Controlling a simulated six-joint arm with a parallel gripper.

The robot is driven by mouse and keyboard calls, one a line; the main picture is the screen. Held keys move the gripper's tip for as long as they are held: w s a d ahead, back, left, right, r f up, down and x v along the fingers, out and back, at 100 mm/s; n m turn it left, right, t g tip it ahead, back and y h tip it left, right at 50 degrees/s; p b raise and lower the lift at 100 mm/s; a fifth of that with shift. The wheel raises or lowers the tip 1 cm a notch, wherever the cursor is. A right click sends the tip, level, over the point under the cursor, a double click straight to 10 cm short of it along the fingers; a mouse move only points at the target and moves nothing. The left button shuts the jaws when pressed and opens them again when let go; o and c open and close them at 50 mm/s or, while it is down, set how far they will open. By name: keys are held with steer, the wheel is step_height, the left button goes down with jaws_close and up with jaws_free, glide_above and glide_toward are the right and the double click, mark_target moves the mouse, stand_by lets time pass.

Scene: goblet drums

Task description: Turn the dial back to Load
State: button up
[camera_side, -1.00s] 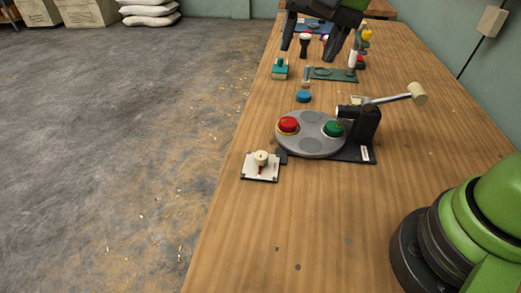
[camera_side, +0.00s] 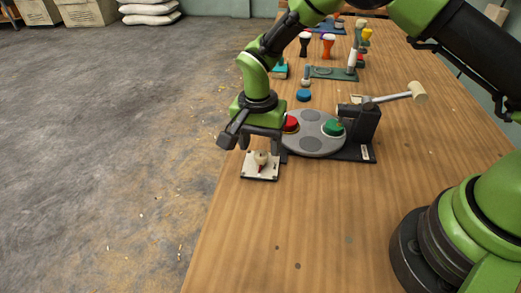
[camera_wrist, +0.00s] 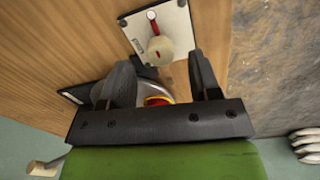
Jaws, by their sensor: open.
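The dial is a cream knob (camera_side: 261,158) on a white square plate (camera_side: 249,173) at the table's left edge, with a red mark in front of it. In the wrist view the knob (camera_wrist: 160,50) sits ahead of the fingertips, on the white plate (camera_wrist: 176,22). My gripper (camera_side: 257,144) is open, just above and behind the knob. In the wrist view my gripper (camera_wrist: 161,72) has its two fingers wide apart, with the knob beyond the gap, not between them.
A grey turntable (camera_side: 311,144) with red (camera_side: 291,124) and green (camera_side: 333,127) pieces stands close behind the dial, by a black press with a mallet-like lever (camera_side: 417,93). A blue button (camera_side: 303,95) and goblet drums (camera_side: 328,42) are further back. The table in front is clear.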

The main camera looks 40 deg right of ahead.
mark_target(261, 159)
steer(key=shift+f, duration=1.4)
steer(key=c, duration=0.9)
